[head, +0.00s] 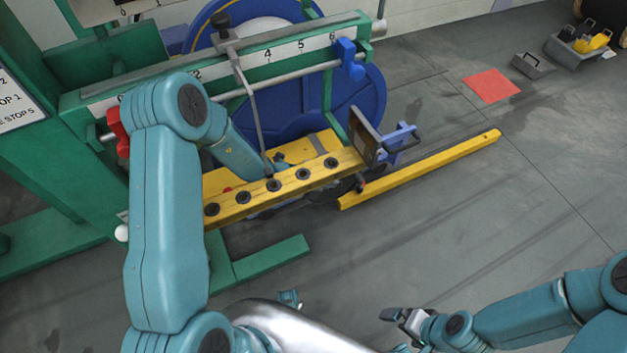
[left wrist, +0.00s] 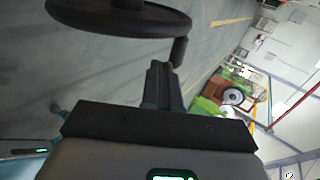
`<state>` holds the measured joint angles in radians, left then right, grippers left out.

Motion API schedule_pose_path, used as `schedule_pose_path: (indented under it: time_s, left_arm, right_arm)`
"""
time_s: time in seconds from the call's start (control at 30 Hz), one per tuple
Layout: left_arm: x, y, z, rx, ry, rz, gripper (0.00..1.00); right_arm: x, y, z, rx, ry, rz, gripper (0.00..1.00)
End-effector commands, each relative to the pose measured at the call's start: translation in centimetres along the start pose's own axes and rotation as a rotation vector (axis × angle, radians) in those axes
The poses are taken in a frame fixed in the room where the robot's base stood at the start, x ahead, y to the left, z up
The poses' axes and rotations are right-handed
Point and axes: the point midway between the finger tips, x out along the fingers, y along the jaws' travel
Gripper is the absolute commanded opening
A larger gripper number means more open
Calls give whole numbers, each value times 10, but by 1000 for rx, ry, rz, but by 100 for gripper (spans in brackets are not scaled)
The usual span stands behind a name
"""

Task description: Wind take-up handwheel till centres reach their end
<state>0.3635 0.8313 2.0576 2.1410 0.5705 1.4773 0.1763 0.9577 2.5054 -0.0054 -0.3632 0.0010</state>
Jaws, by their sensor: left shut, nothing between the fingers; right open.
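The dark handwheel (left wrist: 125,16) shows at the top of the left wrist view, with a stubby black handle (left wrist: 179,51) at its rim. My left gripper (left wrist: 159,68) is shut and empty, its tips close to the handle; whether they touch it I cannot tell. In the head view my left forearm reaches behind the yellow drilled beam (head: 288,181), which hides the gripper. A dark rounded part (head: 346,187) shows under that beam; I cannot tell if it is the handwheel. A big blue reel (head: 356,105) stands behind. The centres are not clearly visible. My right gripper (head: 392,316) is open and empty over the floor.
A green frame carries a numbered scale (head: 284,52) with a blue clamp (head: 349,60) and a red clamp (head: 117,127). A yellow floor bar (head: 425,168) lies to the right. A red floor patch (head: 491,86) and a grey tool tray (head: 577,54) are farther off. The right floor is mostly clear.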

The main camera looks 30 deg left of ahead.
Motion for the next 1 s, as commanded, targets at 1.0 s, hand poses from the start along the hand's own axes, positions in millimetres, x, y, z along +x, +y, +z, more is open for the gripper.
schedule_pose_path:
  time_s: [1.0]
  left_arm:
    - [40,-21,9,-1,-3,55,0]
  right_arm:
    - [-5,-2,0,0,1,0,100]
